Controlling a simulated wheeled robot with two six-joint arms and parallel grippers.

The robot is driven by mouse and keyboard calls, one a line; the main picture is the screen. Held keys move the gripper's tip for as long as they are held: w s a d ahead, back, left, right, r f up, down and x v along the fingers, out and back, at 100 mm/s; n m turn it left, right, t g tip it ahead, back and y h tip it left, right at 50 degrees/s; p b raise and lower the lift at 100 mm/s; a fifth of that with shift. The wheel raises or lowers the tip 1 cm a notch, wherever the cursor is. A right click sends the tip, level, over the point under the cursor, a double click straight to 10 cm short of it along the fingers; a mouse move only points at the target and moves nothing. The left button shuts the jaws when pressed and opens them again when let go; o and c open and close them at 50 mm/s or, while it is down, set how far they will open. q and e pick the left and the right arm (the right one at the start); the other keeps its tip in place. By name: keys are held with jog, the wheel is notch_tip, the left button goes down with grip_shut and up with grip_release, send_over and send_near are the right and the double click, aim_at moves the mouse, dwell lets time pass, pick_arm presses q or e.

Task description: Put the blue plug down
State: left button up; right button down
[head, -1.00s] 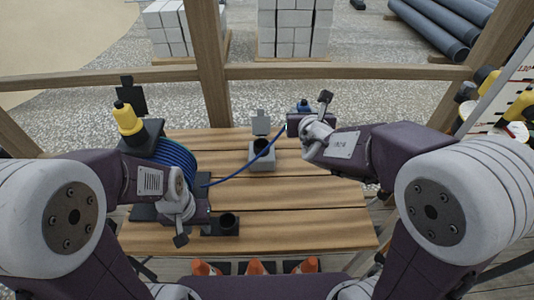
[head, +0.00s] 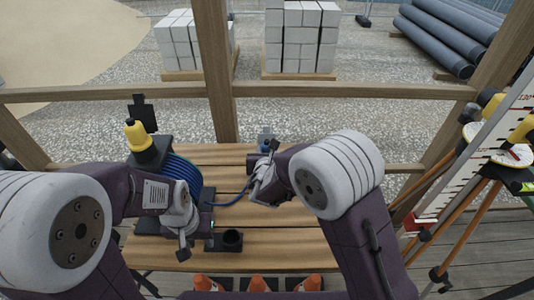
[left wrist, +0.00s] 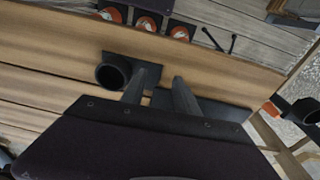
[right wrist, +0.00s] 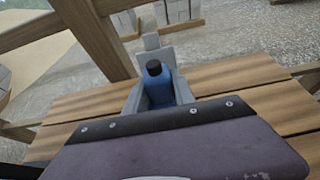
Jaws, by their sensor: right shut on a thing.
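My right gripper (right wrist: 159,95) is shut on the blue plug (right wrist: 157,80), which stands upright between its fingers in the right wrist view. A blue cable (head: 232,202) trails left from the plug side. My left gripper (left wrist: 164,72) is open and empty by the black cup holder (left wrist: 113,71).
A cable drum with blue cable (head: 183,172) and a yellow-topped black post (head: 138,136) stand at the wooden table's (head: 270,248) left. Orange cones (head: 257,284) line its near side. A tripod and measuring staff (head: 440,170) stand right.

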pick_arm(q)
jog(key=shift+f, duration=0.15)
pick_arm(e)
jog(key=shift+w+f, duration=0.1)
jog(key=shift+f, duration=0.65)
pick_arm(q)
jog(key=shift+f, duration=0.15)
jog(key=shift+f+b, duration=0.25)
jog(key=shift+b, duration=0.2)
pick_arm(e)
jog(key=shift+f, duration=0.25)
jog(key=c, duration=1.1)
grip_release()
jog(key=shift+o, duration=0.2)
pick_arm(q)
jog(key=shift+r, duration=0.1)
pick_arm(e)
jog(key=shift+r, duration=0.1)
